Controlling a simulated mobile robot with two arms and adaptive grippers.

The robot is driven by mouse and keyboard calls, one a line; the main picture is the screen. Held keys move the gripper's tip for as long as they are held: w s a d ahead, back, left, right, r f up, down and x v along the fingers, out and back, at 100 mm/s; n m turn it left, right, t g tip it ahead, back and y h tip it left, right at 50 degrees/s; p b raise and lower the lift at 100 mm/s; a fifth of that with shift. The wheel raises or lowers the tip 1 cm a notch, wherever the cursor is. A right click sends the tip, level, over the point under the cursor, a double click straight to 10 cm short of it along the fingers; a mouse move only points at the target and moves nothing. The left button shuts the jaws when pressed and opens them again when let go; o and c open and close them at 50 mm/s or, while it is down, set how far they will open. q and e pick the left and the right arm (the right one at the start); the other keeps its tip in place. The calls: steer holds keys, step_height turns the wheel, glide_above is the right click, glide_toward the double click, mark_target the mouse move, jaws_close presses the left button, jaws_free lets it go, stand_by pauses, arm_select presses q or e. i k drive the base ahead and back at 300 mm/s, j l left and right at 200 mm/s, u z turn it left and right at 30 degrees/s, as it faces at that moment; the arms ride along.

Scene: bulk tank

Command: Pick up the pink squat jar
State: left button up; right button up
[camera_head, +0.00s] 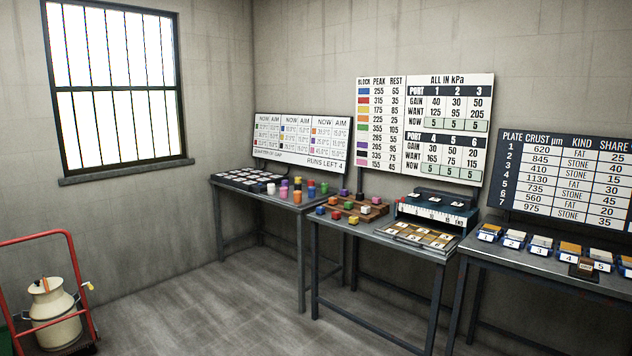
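Several small coloured jars stand close together on the right part of the left table (228,185). One pinkish jar (284,193) is among them, at the left of the group beside a white one (271,188). They are small in this view, and I cannot tell surely which one is the squat pink jar. Neither of my grippers is in view.
A black tray of pale-topped pieces (245,178) lies left of the jars. Coloured blocks on a wooden board (375,211) stand on the middle table. A red hand truck (76,262) holds a cream can (52,310). The floor (190,305) between is clear.

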mark_target(283, 190)
steer(key=i+j+u, duration=0.25)
steer(key=i, duration=0.2)
steer(key=i+u, duration=0.25)
steer(key=i, duration=0.2)
steer(key=i+u, duration=0.15)
steer(key=i, duration=2.85)
steer(key=i+z, duration=0.1)
steer(key=i, duration=0.4)
steer(key=i+j+z, duration=0.1)
steer(key=i, duration=0.45)
steer(key=i+j+z, duration=0.1)
steer(key=i, duration=0.4)
steer(key=i+j+z, duration=0.1)
steer(key=i, duration=0.4)
steer(key=z, duration=1)
steer(key=i, duration=0.05)
